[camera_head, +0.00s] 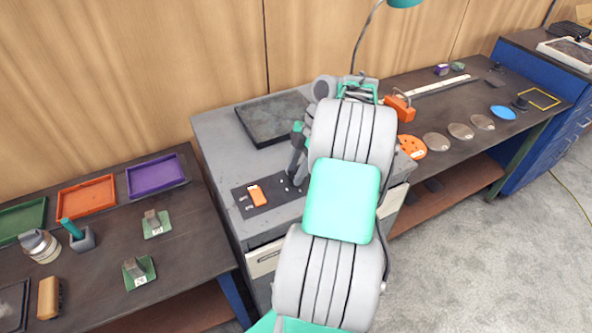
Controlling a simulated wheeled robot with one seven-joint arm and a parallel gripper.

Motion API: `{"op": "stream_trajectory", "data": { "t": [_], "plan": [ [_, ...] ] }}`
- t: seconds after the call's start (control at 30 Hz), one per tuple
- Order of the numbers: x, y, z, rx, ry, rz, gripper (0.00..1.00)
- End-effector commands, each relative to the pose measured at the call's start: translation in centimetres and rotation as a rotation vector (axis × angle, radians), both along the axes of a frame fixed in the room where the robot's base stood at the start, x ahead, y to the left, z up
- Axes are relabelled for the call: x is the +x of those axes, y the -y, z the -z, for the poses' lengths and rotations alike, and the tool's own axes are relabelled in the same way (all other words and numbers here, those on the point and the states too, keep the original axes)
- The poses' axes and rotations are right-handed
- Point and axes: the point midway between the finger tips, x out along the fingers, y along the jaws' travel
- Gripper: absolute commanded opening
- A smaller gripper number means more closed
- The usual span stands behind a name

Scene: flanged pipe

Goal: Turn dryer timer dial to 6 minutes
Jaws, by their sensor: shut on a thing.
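I cannot make out the dryer or its timer dial; my arm covers the middle of the grey bench cabinet (219,129), and the dial may be behind it. My gripper (296,168) shows only in part, as dark fingers to the left of my arm. It points down over the cabinet top, to the right of a dark mat. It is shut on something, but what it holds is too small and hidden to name.
The dark mat (243,208) carries an orange block (257,195) and small parts. A dark tray (272,118) lies behind. An orange device (399,107) and orange disc (412,147) are right of my arm. Coloured trays (156,176) stand left; grey floor (470,260) is open at right.

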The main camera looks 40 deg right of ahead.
Motion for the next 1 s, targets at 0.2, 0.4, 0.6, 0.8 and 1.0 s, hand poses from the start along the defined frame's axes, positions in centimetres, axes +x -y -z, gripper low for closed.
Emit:
{"op": "stream_trajectory", "data": {
  "t": [0.2, 0.4, 0.6, 0.8, 1.0],
  "plan": [
    [-0.01, 0.00, 0.00, 0.000, 0.000, 0.000, 0.00],
    [-0.03, -0.01, 0.03, 0.000, 0.000, 0.009, 0.00],
    [-0.06, -0.01, 0.14, 0.000, 0.001, 0.062, 0.00],
    [-0.16, -0.02, 0.24, -0.001, 0.001, 0.186, 0.00],
    [-0.23, -0.13, 0.31, -0.002, 0.002, 0.359, 0.00]
  ]
}}
